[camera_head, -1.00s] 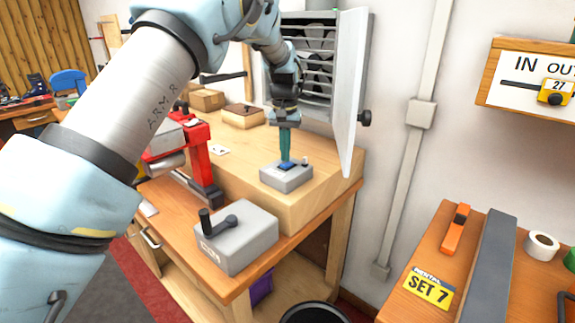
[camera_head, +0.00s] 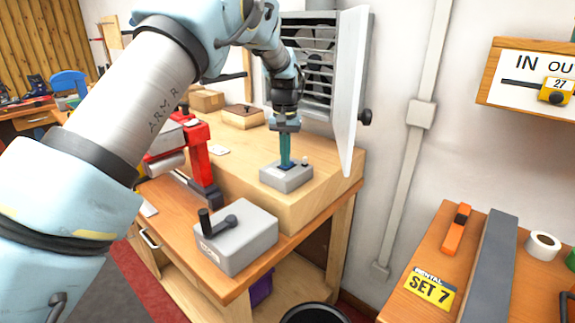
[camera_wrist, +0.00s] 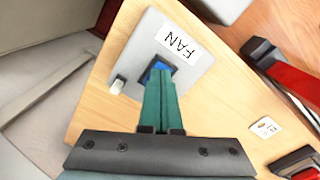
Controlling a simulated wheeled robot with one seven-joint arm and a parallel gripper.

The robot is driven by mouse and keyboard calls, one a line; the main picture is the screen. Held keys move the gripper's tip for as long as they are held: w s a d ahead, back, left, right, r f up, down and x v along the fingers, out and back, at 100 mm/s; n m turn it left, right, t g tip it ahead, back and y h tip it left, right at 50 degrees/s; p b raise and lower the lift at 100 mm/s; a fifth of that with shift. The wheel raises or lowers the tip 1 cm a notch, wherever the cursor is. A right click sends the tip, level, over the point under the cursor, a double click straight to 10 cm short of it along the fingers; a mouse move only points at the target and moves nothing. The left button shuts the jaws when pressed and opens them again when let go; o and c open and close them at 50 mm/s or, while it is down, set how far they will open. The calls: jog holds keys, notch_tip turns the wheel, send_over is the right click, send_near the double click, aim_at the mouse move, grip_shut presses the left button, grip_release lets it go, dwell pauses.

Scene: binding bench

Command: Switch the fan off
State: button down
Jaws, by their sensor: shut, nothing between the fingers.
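The fan (camera_head: 318,70) sits behind a slatted grille in the wall at the back, with a white panel standing open at its right. A grey switch box (camera_head: 286,181) stands on the raised wooden block; in the wrist view the box (camera_wrist: 199,62) carries a FAN label (camera_wrist: 179,43), a blue rocker (camera_wrist: 158,68) and a small pale knob or lamp (camera_wrist: 117,86). My gripper (camera_head: 286,164) points down with its teal fingers shut and empty. Its tips are at the blue rocker and cover part of it. I cannot tell whether they touch it or which way it is set.
A grey box with a black crank (camera_head: 236,240) stands in front on the lower bench. A red tool (camera_head: 199,160) stands to the left. The open white panel (camera_head: 351,90) rises close to the right of my wrist. The block top left of the switch box is mostly clear.

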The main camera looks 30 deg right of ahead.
jog(key=shift+r, duration=0.1)
notch_tip(320, 180, up, 7)
jog(key=p, duration=0.5)
dwell(0.3)
dwell(0.4)
jog(key=w+a+r+n+b, duration=0.1)
jog(key=w+a+n, duration=0.1)
jog(key=a, duration=1.2)
jog(key=w+a+n+b, duration=0.1)
jog(key=w+a+n, duration=0.15)
jog(key=a, duration=1.15)
jog(key=s+a+f+n, duration=0.1)
jog(key=s+a, duration=0.6)
jog(key=a, duration=0.3)
jog(key=s+a+f+n+t, duration=0.1)
jog(key=s+a+n, duration=0.1)
jog(key=s+a, duration=0.5)
jog(key=a, duration=0.3)
jog(key=shift+a+f+t+b, duration=0.3)
jog(key=shift+a+f+b, duration=0.05)
jog(key=shift+f+b, duration=0.05)
